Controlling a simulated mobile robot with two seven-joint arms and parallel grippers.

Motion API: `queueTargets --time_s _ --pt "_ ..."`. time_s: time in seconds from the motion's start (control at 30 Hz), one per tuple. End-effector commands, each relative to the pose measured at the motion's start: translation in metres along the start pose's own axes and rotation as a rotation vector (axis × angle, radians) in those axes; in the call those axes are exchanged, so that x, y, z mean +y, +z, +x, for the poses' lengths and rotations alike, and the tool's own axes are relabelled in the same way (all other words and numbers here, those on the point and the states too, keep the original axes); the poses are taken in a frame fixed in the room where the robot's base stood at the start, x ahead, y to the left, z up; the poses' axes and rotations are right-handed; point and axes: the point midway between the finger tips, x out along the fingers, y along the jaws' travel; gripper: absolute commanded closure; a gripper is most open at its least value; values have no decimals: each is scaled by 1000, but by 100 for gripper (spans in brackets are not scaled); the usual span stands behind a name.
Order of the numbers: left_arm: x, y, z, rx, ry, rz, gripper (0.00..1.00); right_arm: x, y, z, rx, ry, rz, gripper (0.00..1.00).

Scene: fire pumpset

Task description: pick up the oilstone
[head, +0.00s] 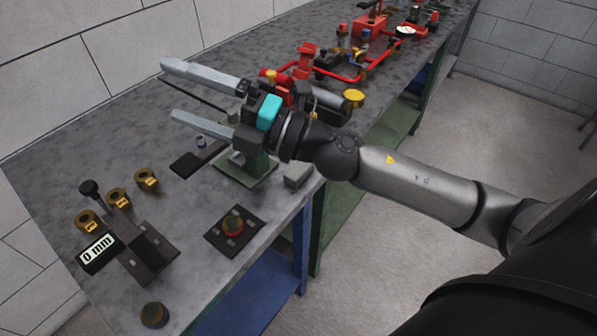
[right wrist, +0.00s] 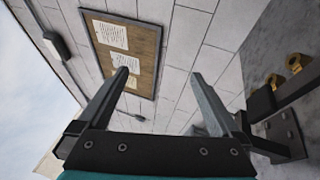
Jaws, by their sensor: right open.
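A small plain grey block (head: 298,175), which looks like the oilstone, lies on the grey workbench (head: 60,165) close to its front edge, just right of a green-based fixture (head: 250,175). My right gripper (head: 170,90) is open and empty above the bench, its fingers pointing to the left. The block is below and behind the fingers, near my right wrist, and apart from them. In the right wrist view, the open fingers (right wrist: 159,75) face the wall and the block does not show. My left gripper is not in view.
Red pipework (head: 345,75) stands farther back. A notice board (right wrist: 128,50) hangs on the wall.

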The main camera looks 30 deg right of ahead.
Motion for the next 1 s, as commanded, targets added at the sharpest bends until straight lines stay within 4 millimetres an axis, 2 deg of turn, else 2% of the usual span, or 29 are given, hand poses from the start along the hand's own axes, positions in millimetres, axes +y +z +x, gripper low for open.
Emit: queueTargets --time_s 0.13,0.27,0.37,0.5,0.6,0.7,0.8,0.87,1.0 --pt "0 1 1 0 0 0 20 -18 -26 -7 297 -135 -294 0" --pt "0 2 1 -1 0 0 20 -49 -26 -32 511 -317 -519 0" --pt "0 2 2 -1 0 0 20 -74 -7 -60 646 -498 -674 0" --pt "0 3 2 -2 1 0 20 -97 41 -112 780 -798 -851 0" --pt "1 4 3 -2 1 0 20 -100 79 -149 829 -1003 -930 0" --pt "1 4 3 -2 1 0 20 -97 108 -177 851 -1159 -972 0" --pt "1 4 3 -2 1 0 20 -93 123 -194 859 -1248 -989 0" --pt "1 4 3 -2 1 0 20 -94 128 -198 860 -1273 -994 0" --pt "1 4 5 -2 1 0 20 -114 128 -198 864 -1280 -991 0"
